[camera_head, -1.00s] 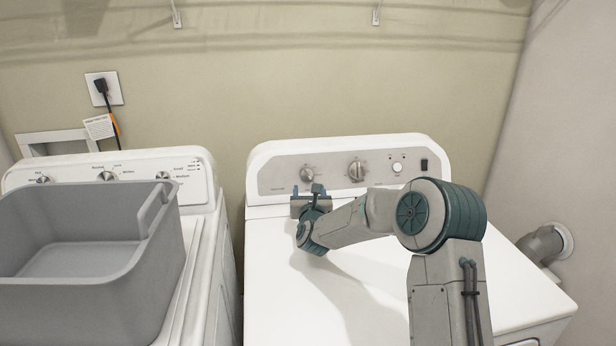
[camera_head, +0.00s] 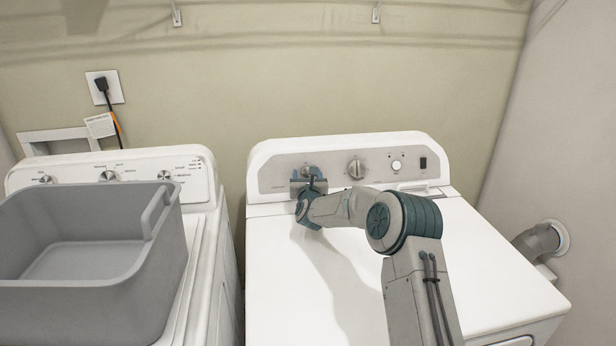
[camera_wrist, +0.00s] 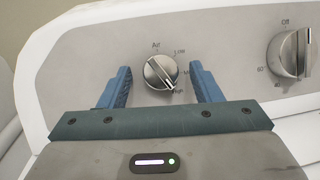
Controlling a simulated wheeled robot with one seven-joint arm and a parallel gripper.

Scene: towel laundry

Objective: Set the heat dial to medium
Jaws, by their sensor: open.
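The heat dial (camera_wrist: 160,72) is a round silver knob on the dryer's grey control panel. In the wrist view, labels "Air" and "Low" show above it, with further labels at its lower right partly hidden. Its pointer ridge runs from upper left to lower right. My gripper (camera_wrist: 162,88) is open, with one blue finger on each side of the dial and a gap between each finger and the knob. In the head view my gripper (camera_head: 308,180) is in front of the left knob and covers most of it.
A timer knob (camera_wrist: 291,54) marked "Off" is to the right; it also shows in the head view (camera_head: 357,169). A white button (camera_head: 396,165) and a dark switch (camera_head: 423,163) are farther right. A grey basket (camera_head: 90,285) sits on the washer at left. The dryer top (camera_head: 430,260) is clear.

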